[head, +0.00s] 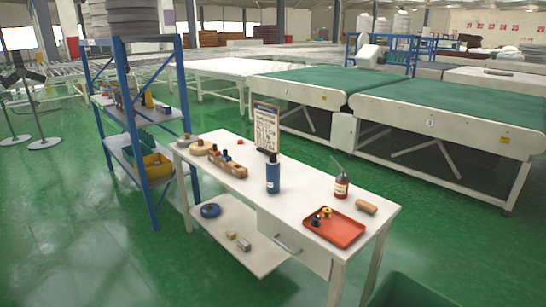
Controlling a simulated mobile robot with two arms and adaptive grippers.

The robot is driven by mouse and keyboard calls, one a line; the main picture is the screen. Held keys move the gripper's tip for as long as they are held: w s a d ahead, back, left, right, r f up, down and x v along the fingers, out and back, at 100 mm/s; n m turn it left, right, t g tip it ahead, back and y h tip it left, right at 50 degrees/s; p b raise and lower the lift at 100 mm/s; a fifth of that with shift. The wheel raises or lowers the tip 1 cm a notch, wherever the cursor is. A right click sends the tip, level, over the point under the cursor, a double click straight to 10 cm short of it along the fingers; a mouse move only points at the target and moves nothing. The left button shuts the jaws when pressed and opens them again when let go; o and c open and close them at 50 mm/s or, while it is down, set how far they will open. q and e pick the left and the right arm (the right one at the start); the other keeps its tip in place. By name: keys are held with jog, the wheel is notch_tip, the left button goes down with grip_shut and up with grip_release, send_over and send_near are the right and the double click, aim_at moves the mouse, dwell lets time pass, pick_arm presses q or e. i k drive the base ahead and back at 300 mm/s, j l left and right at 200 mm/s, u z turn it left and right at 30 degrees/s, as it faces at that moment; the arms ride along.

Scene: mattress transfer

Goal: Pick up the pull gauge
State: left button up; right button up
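I cannot tell for sure which item is the pull gauge. The white workbench (312,190) carries several small tools. A red-orange tray (345,232) near its right end holds small dark and yellow items, too small to identify. Behind the tray stands a red can with a thin spout (341,186), and a tan cylindrical piece (366,207) lies beside it. A blue bottle with a dark top (273,174) stands mid-bench. A wooden block with dark items (228,163) is further left. Neither of my grippers is in view.
A blue-framed shelf (122,118) with bins stands left of the bench. The bench's lower shelf (222,217) holds a blue ring and small blocks. A sign (266,128) stands at the back edge. Green-topped conveyors (450,105) lie behind. Green floor (90,235) is clear front left.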

aim_at(272, 169)
jog(key=i+j+z, duration=0.1)
jog(key=z, duration=0.55)
jog(key=i+j+z, duration=0.35)
jog(key=j, duration=0.3)
jog(key=i+j+z, duration=0.15)
jog(key=j, duration=0.2)
jog(key=i+j+z, duration=0.15)
jog(key=j, duration=0.25)
jog(key=i+j+z, duration=0.2)
jog(key=j, duration=0.2)
jog(key=i+j, duration=0.1)
jog(key=j, duration=0.35)
jog(key=i+j, duration=0.1)
jog(key=j, duration=0.35)
jog(key=i+j, duration=0.1)
jog(key=j, duration=0.3)
jog(key=i+j, duration=0.1)
jog(key=j, duration=0.35)
jog(key=i+j, duration=0.1)
jog(key=j, duration=0.35)
jog(key=k+j, duration=0.3)
jog(key=i+l, duration=0.3)
jog(key=i+z, duration=0.05)
